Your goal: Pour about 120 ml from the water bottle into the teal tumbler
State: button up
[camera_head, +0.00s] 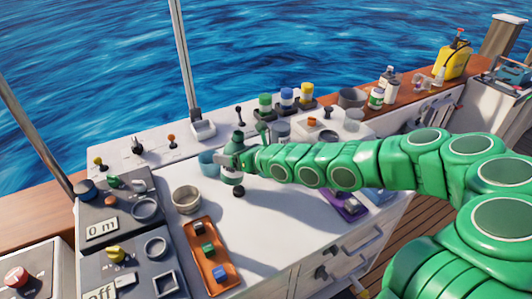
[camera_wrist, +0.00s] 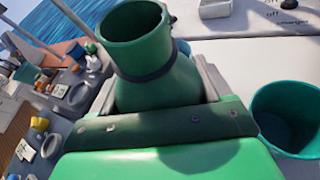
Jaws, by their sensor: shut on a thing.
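The water bottle (camera_head: 237,142) is green with a dark band at its neck. My gripper (camera_head: 232,161) is shut around it, over the white counter. In the wrist view the bottle (camera_wrist: 150,60) stands between my gripper's fingers (camera_wrist: 162,92), with its wide mouth open at the top; I cannot see the water in it. The teal tumbler (camera_head: 208,164) stands on the counter just left of the bottle in the head view. In the wrist view the tumbler (camera_wrist: 287,112) is at the right, upright and apart from the bottle, partly cut off by the frame edge.
A small black round piece (camera_head: 238,192) lies below the bottle. A beige bowl (camera_head: 186,199) and an orange tray (camera_head: 209,262) with small blocks are nearer. Capped jars (camera_head: 287,97) stand behind. Control panels (camera_head: 115,210) are at left. The counter's front middle (camera_head: 270,225) is clear.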

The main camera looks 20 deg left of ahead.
jog(key=shift+f+n+h, duration=0.1)
jog(key=shift+n+h, duration=0.2)
jog(key=shift+n, duration=0.1)
jog(key=shift+w+d+f+n+t+h, duration=0.1)
jog(key=shift+w+d+n+t+h, duration=0.1)
jog(key=shift+w+n+t+h, duration=0.25)
dwell(0.9)
